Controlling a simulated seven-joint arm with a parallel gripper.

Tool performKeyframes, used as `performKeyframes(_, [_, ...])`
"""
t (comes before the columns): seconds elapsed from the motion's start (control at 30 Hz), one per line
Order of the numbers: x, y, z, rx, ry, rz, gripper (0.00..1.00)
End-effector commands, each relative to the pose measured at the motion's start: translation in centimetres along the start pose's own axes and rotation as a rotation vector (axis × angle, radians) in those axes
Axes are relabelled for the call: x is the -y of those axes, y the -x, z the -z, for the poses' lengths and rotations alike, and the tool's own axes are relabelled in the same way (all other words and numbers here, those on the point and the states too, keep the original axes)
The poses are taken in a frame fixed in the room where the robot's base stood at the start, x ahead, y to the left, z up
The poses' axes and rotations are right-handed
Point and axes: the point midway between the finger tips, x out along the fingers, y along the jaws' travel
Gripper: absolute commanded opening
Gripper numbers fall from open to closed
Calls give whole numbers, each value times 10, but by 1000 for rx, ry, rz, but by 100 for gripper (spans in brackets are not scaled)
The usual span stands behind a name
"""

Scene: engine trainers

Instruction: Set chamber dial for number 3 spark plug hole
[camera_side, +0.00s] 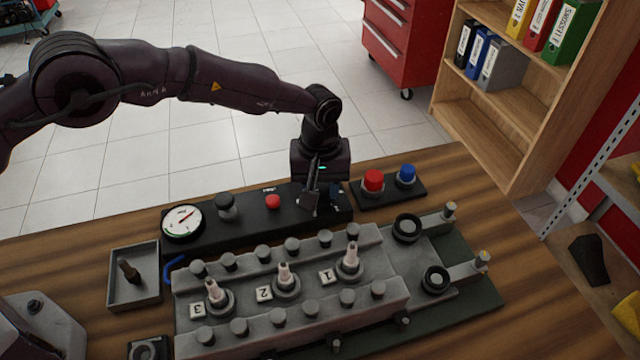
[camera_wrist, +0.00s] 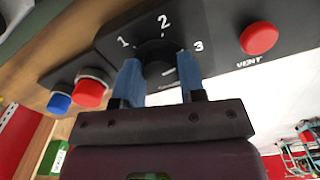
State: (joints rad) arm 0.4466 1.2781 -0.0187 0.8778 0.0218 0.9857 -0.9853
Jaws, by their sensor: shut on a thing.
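The chamber dial (camera_wrist: 158,58) is a dark round knob on the black panel, with white numbers 1, 2 and 3 around it in the wrist view. My gripper (camera_wrist: 160,70) is shut on the dial, with one blue finger on each side. A short white line shows on the knob, but I cannot tell which number it points to. In the side view my gripper (camera_side: 312,198) is at the panel's right part and hides most of the dial.
On the black panel (camera_side: 245,222) are a gauge (camera_side: 183,222), a dark knob (camera_side: 226,206) and a red vent button (camera_side: 273,201). A red button (camera_side: 373,181) and a blue button (camera_side: 405,174) stand close on the right. The grey engine block (camera_side: 300,325) lies in front. A tray (camera_side: 114,283) is at left.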

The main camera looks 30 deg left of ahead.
Motion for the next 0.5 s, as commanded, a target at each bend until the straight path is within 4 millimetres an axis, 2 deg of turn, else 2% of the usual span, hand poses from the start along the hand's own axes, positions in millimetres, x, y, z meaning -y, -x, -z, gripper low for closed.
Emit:
performKeyframes(0.2, [0,1,0,1,-95,-1,13])
performKeyframes(0.5, [0,1,0,1,-144,0,13])
